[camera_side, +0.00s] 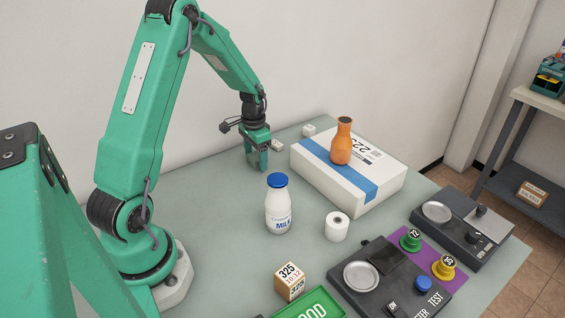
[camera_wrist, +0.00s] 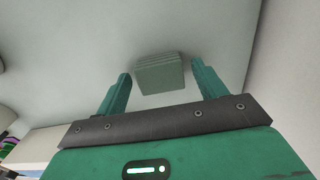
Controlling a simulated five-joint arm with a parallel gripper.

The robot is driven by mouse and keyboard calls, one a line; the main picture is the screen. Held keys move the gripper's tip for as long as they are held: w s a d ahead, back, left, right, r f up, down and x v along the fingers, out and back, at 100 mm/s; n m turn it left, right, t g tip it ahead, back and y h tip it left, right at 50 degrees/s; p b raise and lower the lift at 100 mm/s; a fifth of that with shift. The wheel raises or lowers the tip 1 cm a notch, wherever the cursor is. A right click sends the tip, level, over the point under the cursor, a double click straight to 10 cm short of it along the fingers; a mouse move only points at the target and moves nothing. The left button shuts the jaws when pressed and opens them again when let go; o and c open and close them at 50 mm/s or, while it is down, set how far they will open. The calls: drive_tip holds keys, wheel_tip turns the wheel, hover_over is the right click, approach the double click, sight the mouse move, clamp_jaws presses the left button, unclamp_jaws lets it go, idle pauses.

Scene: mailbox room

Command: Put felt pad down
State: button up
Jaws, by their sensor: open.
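A grey-green block with a layered edge, which looks like the felt pad (camera_wrist: 159,73), lies between and slightly beyond the fingertips in the wrist view. My gripper (camera_side: 258,156) is open and points down low over the back of the table, left of the white box. Its two fingers also show in the wrist view (camera_wrist: 160,82), with a gap on each side of the pad. In the side view the pad is hard to tell apart from the fingers, and I cannot tell its exact height above the table.
A white box (camera_side: 330,187) with a blue stripe carries an orange vase (camera_side: 342,142). A milk bottle (camera_side: 278,208), a white roll (camera_side: 337,227) and a numbered cube (camera_side: 290,281) stand in front. Small white blocks (camera_side: 309,130) lie near the back edge. Dark devices (camera_side: 380,282) fill the front right.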

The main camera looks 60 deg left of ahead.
sight(256, 156)
wheel_tip(256, 156, up, 12)
idle(0.6)
drive_tip(key=shift+d, duration=0.1)
idle(0.4)
drive_tip(key=s+d+r+t, duration=0.3)
drive_tip(key=s+d+r, duration=0.3)
drive_tip(key=d+r, duration=0.6)
drive_tip(key=s+d+t, duration=0.2)
drive_tip(key=s+d, duration=0.7)
drive_tip(key=s, duration=0.1)
drive_tip(key=shift+s+d+t, duration=0.25)
drive_tip(key=shift+d+t, duration=0.05)
drive_tip(key=shift+d, duration=0.1)
